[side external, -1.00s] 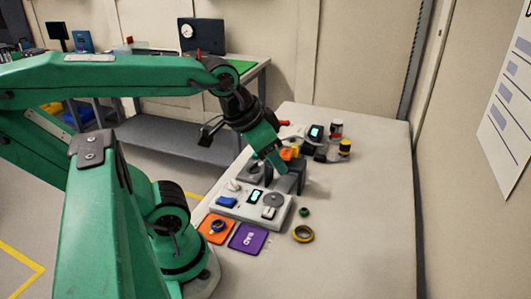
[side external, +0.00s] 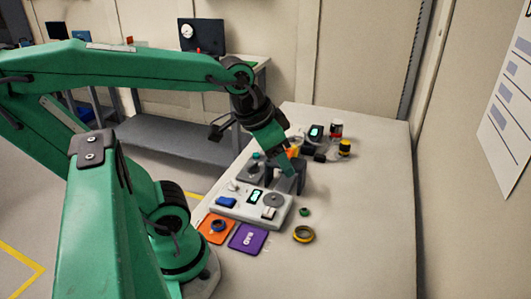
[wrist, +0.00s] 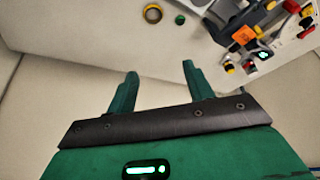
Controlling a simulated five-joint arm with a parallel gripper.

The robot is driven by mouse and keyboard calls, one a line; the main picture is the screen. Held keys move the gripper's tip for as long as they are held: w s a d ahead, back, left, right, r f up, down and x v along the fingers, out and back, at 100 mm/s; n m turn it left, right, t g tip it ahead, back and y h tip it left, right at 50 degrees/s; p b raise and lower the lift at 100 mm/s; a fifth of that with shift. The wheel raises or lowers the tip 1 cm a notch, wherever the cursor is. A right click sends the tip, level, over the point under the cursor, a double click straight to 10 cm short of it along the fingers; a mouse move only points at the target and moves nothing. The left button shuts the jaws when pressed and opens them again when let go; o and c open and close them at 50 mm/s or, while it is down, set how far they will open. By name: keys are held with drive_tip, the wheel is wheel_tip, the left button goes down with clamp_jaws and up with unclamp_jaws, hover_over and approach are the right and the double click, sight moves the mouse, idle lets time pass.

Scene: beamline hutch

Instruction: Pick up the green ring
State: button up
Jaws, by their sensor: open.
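The small green ring (side external: 304,212) lies flat on the pale table, right of the grey control box. In the wrist view the green ring (wrist: 180,19) is near the top edge, beyond my fingertips. My gripper (side external: 289,171) is above the table, behind the ring and apart from it. In the wrist view my gripper (wrist: 159,70) has its two green fingers spread, with nothing between them. In the side view the fingers are partly lost against the dark stand behind the box.
A larger yellow-and-dark ring (side external: 303,234) lies just in front of the green one. The control box (side external: 245,207), orange pad (side external: 205,231) and purple pad (side external: 249,238) are to the left. Several small items stand farther back. The table's right side is clear.

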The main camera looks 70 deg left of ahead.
drive_tip(key=w+a+f+m+g, duration=0.3)
drive_tip(key=w+f, duration=0.3)
drive_tip(key=w, duration=0.1)
drive_tip(key=m+g, duration=0.2)
hover_over(304, 210)
wheel_tip(304, 210, down, 10)
drive_tip(key=shift+w+f, duration=0.1)
drive_tip(key=shift+f, duration=1.3)
drive_tip(key=shift+f, duration=2.55)
